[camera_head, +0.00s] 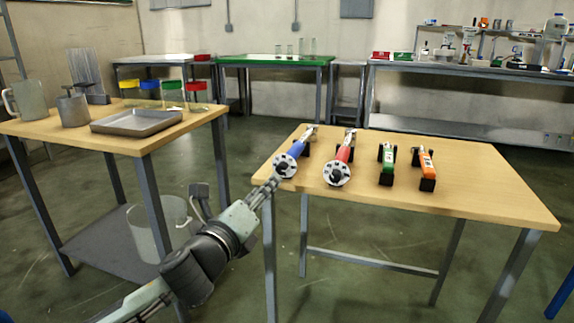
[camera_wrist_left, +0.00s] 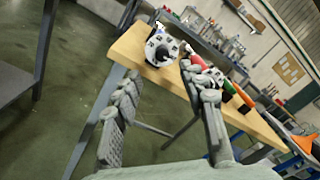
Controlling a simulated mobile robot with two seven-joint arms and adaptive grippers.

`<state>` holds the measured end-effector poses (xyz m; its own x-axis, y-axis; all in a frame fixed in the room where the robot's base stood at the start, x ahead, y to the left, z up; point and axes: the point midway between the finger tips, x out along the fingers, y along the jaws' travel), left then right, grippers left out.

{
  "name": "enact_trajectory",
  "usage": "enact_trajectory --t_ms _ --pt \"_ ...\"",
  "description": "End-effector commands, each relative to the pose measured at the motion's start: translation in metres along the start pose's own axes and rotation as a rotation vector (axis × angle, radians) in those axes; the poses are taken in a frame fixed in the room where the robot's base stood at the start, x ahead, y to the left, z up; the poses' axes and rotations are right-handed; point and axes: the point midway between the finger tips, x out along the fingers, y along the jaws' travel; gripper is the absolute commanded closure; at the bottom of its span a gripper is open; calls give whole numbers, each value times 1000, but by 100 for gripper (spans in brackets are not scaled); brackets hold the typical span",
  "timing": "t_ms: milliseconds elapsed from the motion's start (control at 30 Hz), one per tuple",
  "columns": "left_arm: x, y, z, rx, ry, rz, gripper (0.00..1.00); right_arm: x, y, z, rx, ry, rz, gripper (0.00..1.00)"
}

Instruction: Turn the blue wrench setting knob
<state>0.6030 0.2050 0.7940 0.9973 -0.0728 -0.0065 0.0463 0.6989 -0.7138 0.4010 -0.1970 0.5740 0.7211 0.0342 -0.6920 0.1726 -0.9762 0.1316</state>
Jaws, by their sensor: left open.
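The blue wrench (camera_head: 298,147) lies on the wooden table near its left edge, with its round silver setting knob (camera_head: 285,166) facing the front. The knob also shows in the left wrist view (camera_wrist_left: 160,49), beyond and between my fingers; the blue body is mostly hidden there. My left gripper (camera_head: 271,183) is open and empty, just left of and below the knob. Its spread fingers also show in the left wrist view (camera_wrist_left: 164,76). I see a gap to the knob there. My right gripper is not in view.
A red wrench (camera_head: 344,153) with a similar knob lies to the right, then a green tool (camera_head: 387,156) and an orange one (camera_head: 426,163). The wooden table's (camera_head: 470,195) front and right are bare. A second table (camera_head: 165,137) with a tray (camera_head: 137,122) and mugs stands left.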

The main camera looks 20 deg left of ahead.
Motion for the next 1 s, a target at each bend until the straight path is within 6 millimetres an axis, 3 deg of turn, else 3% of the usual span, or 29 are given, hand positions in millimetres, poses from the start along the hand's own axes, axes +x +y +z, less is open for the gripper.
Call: enact_trajectory --t_ms 167,400,600,933,1000 --pt "14 -3 1 12 -2 -8 58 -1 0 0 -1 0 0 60" --pt "53 -3 2 9 -3 -7 58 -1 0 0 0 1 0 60" --pt "74 -2 1 9 -2 -6 58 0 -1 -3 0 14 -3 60" --pt "78 -2 1 9 -1 -6 58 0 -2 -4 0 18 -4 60" --pt "78 -2 1 9 -1 -5 67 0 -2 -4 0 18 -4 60"
